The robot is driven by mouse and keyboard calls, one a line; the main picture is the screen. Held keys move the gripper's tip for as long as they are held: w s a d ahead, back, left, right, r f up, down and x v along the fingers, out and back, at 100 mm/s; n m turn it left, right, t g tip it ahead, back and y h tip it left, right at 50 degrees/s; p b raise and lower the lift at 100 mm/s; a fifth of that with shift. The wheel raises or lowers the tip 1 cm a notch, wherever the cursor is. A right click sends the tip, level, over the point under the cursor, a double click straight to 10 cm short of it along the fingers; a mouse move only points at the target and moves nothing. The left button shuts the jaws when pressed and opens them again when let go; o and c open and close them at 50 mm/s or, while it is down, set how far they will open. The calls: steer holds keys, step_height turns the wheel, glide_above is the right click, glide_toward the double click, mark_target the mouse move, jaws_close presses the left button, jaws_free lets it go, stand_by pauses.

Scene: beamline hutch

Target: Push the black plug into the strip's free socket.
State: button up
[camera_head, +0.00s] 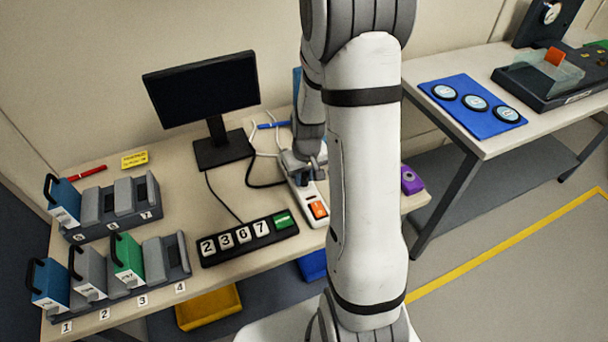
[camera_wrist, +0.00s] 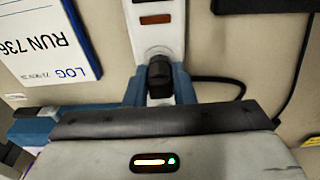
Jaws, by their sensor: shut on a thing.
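The white power strip (camera_head: 306,192) lies on the desk below my forearm, with an orange switch at its near end. My gripper (camera_wrist: 158,88) is shut on the black plug (camera_wrist: 158,72), one blue-grey finger on each side. The plug is over the strip, at a grey round socket area partly hidden behind it. I cannot tell how deep it sits.
A black cable (camera_wrist: 228,80) runs right from beside my gripper. A log sheet (camera_wrist: 45,45) lies left of the strip. The monitor (camera_head: 205,90), a number panel (camera_head: 205,262) and a purple device (camera_head: 411,181) stand around. Slotted holders (camera_head: 150,285) fill the desk's left side.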

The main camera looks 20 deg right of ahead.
steer(key=o, duration=1)
steer(key=shift+o, duration=0.2)
steer(key=r, duration=0.5)
steer(key=s+r, duration=0.1)
steer(key=r, duration=0.1)
steer(key=shift+r, duration=0.35)
steer(key=s+a+r, duration=0.4)
steer(key=s+r, duration=0.2)
steer(key=s, duration=0.2)
steer(key=s+a+r+t, duration=0.1)
steer(key=s+a+r, duration=0.3)
steer(key=s+r, duration=0.3)
steer(key=shift+s+a, duration=0.2)
steer(key=shift+s, duration=0.2)
